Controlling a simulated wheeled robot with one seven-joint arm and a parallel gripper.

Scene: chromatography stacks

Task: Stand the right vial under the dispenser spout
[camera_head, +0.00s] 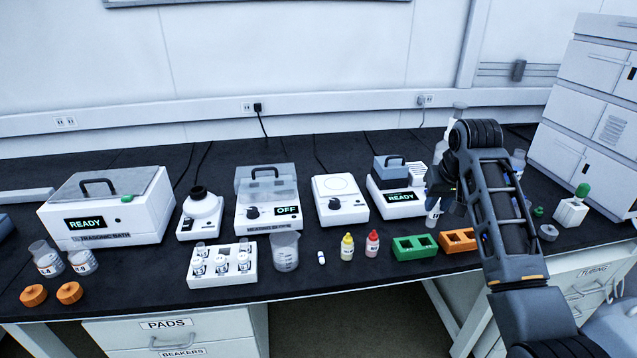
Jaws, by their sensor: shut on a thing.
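My gripper (447,203) is at the right of the bench, in front of the machine marked READY, and mostly hidden behind my own arm. It is shut on a small pale container with a dark mark, which looks like a vial (433,214); its label is too small to read. The vial looks roughly upright, and I cannot tell whether it touches the bench. A tall clear bottle (440,152) behind my arm may be the dispenser. Its spout is hidden, so I cannot tell how the vial sits relative to it.
A white rack (222,278) of labelled vials, a beaker (285,251), yellow (347,247) and red (372,244) dropper bottles, and green (415,247) and orange (458,240) blocks line the front. A small white stand (570,212) is right of my arm. Bench machines fill the back.

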